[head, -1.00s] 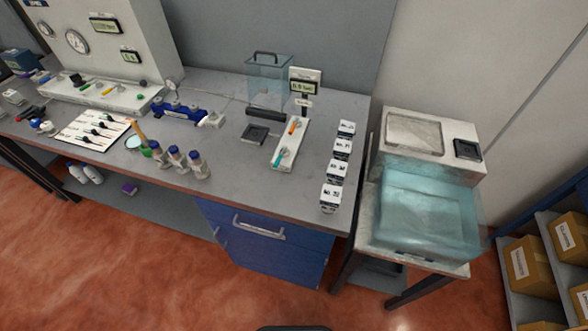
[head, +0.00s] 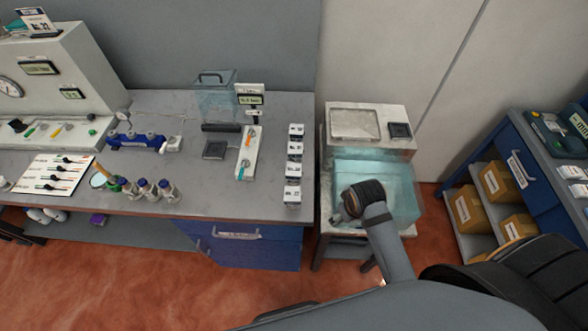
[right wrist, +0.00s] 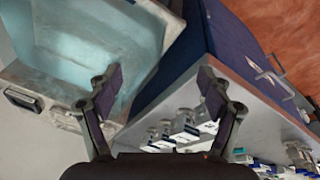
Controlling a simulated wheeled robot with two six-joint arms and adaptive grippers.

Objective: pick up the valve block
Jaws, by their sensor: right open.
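I cannot tell for sure which item is the valve block. A row of small white-and-black labelled blocks (head: 293,172) stands along the bench's right end. A blue block with pale round fittings on top (head: 137,141) lies further left on the bench. My right gripper (right wrist: 158,77) is open and empty in the right wrist view, its fingers spread. In the head view my right arm reaches over the front of the water tank, right of the bench, and its fingers are hard to make out. My left gripper is out of view.
The teal tank (head: 400,180) stands on a separate stand beside the bench (head: 225,200). A clear cover (head: 215,95), a white strip holding coloured parts (head: 248,155) and several capped bottles (head: 155,188) stand on the bench. Shelves with boxes (head: 468,205) are at right.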

